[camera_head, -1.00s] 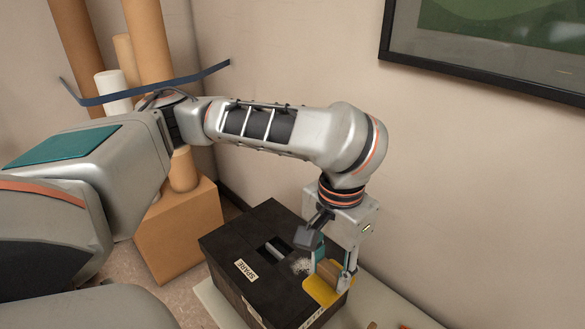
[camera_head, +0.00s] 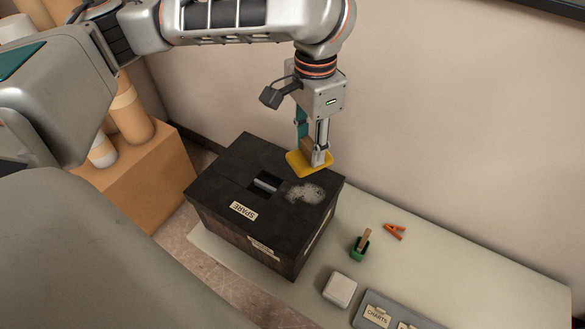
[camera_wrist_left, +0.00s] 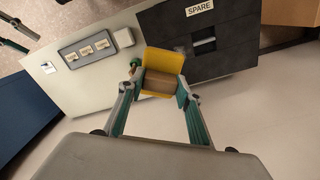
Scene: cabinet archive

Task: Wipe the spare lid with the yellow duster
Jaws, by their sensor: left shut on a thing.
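The spare lid (camera_head: 222,171) is the dark top of a black box with a SPARE label and a recessed handle. A pale dusty patch (camera_head: 306,193) lies on it, right of the handle. The yellow duster (camera_head: 301,162) has a yellow pad under a wooden block. My left gripper (camera_head: 314,154) is shut on the block. In the head view the duster overlaps the lid's far right edge, behind the patch, and appears raised. In the left wrist view, the duster (camera_wrist_left: 166,62) sits between the fingertips (camera_wrist_left: 160,85), beside the dark box.
The box stands on a pale bench (camera_head: 445,262) along the wall. To its right are a green holder (camera_head: 359,249), an orange clip (camera_head: 395,231), a white block (camera_head: 340,289) and a grey labelled tray (camera_head: 372,302). A brown carton (camera_head: 148,178) with rolled tubes stands left.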

